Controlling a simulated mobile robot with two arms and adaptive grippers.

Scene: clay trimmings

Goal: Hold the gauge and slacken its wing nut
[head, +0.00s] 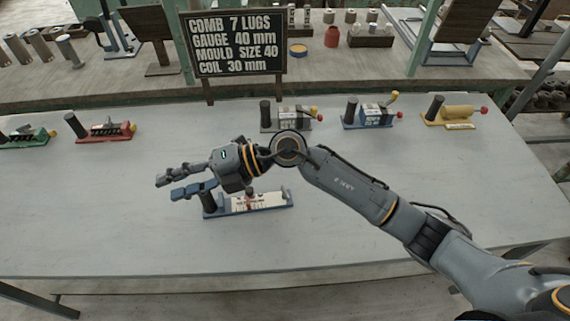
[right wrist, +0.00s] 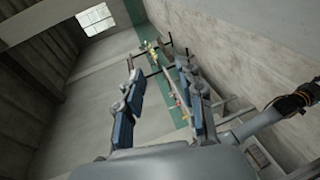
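The gauge (head: 270,201) has a blue base, a white scale plate with a red mark and a dark upright grip at its left end. It lies near the front middle of the table in the head view. A small dark knob at its middle may be the wing nut (head: 249,191); my wrist partly covers that area, so its shape is unclear. My right gripper (head: 168,187) is above and left of the gauge, pointing left, apart from it. In the right wrist view its fingers (right wrist: 162,78) are spread and empty. My left gripper is not in view.
Sign (head: 238,45) reads comb 7 lugs, gauge 40 mm, mould size 40, coil 30 mm. Tools stand behind: green (head: 25,137), red (head: 105,132), grey (head: 295,116), blue (head: 370,116), yellow (head: 455,114). The table (head: 90,220) is clear at front left.

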